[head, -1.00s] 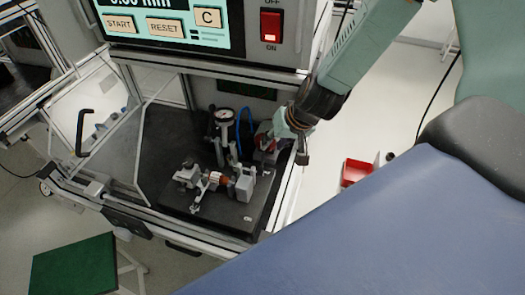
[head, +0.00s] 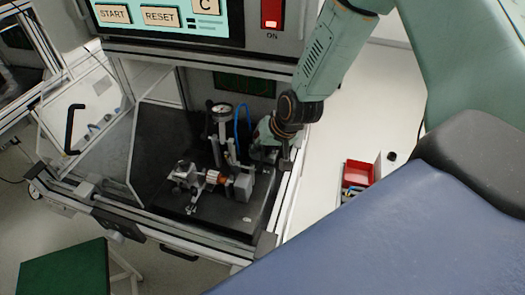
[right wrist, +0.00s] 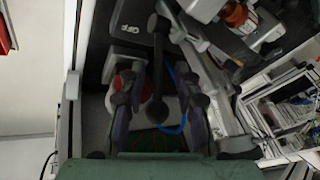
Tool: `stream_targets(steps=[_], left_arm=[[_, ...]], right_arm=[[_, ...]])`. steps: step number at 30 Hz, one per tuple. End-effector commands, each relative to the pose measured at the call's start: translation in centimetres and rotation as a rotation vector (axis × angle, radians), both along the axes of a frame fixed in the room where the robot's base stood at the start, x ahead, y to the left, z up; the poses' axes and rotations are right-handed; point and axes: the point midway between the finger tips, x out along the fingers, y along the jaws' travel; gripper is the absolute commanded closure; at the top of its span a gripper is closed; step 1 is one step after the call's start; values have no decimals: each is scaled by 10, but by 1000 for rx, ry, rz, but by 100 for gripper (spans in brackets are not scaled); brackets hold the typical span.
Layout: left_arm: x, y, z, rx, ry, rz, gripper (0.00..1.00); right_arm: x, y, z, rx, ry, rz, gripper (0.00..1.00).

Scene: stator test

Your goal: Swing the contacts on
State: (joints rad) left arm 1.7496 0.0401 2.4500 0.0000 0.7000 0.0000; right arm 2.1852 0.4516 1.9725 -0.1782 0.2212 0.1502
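The test fixture stands on a dark plate (head: 222,222) inside the open cabinet, with a copper-orange stator (head: 214,177) clamped in it. The stator also shows at the top of the right wrist view (right wrist: 236,14). A black lever with rounded ends (right wrist: 158,60) shows in the right wrist view, near a dark plate marked OFF (right wrist: 124,28). My right gripper (right wrist: 156,92) is open, with one finger on each side of the lever's lower end; contact cannot be told. In the head view my right gripper (head: 265,143) is behind and right of the stator, partly hidden. My left gripper is not in view.
A dial gauge (head: 221,112) on a post and a blue hose (head: 243,124) stand close left of my right gripper. The cabinet's right frame post (head: 287,190) is close on the right. A red bin (head: 357,173) lies outside. A green stool (head: 62,267) stands front left.

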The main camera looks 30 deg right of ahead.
Motion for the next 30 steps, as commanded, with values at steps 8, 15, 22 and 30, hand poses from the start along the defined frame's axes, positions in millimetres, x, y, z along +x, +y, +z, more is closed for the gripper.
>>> stream_targets(steps=[8, 15, 22, 30], left_arm=[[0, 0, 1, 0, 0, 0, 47], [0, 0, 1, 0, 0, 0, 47], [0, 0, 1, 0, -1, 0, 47], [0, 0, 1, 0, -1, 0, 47]], right_arm=[[0, 0, 1, 0, 0, 0, 76], [0, 0, 1, 0, -1, 0, 96], [1, 0, 1, 0, -3, 0, 100], [2, -1, 2, -1, -6, -1, 100]])
